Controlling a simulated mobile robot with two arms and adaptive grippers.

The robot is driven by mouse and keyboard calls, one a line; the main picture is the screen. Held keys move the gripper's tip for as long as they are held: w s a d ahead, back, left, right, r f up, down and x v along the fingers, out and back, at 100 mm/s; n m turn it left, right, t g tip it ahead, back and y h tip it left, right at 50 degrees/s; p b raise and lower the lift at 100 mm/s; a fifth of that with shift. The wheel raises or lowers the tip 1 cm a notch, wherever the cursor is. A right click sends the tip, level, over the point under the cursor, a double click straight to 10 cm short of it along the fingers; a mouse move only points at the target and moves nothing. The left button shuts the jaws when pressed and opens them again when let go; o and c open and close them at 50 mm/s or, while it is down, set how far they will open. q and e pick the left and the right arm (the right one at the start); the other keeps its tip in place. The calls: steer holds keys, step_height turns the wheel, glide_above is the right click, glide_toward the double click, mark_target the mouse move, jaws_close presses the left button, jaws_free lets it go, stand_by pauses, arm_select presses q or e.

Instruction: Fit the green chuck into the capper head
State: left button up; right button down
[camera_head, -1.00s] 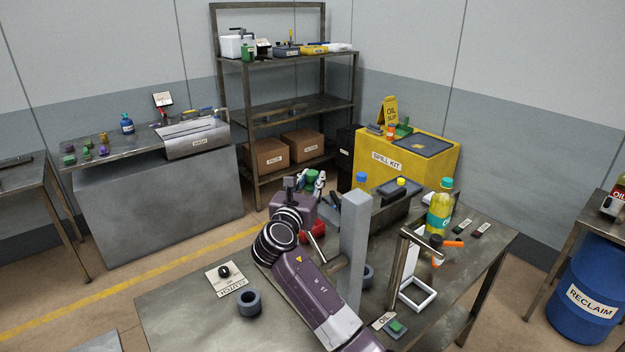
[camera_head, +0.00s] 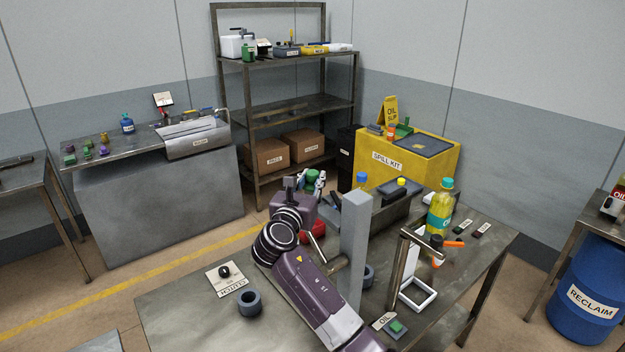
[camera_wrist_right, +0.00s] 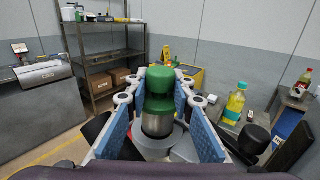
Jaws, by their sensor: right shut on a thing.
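The green chuck (camera_wrist_right: 160,92) has a green top and a metallic lower part. It stands upright between the blue pads of my right gripper (camera_wrist_right: 160,120), which is shut on it. In the head view the green top of the chuck (camera_head: 312,175) shows just beyond my purple wrist, with the right gripper (camera_head: 317,182) partly hidden. In the right wrist view a grey round part (camera_wrist_right: 152,146) lies below the chuck; I cannot tell whether they touch. I cannot clearly make out the capper head; my arm and a grey post (camera_head: 354,235) block that area. My left gripper is not in view.
The grey post stands close beside my right arm. Bare bench lies at the front left.

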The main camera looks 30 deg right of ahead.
steer(key=shift+f+b, duration=0.95)
steer(key=shift+f, duration=1.4)
steer(key=c, duration=1.6)
jaws_free()
steer(key=shift+s+a, duration=0.2)
steer(key=shift+a, duration=0.1)
steer(key=v, duration=1.1)
steer(key=shift+s+r, duration=0.1)
steer(key=shift+s, duration=0.05)
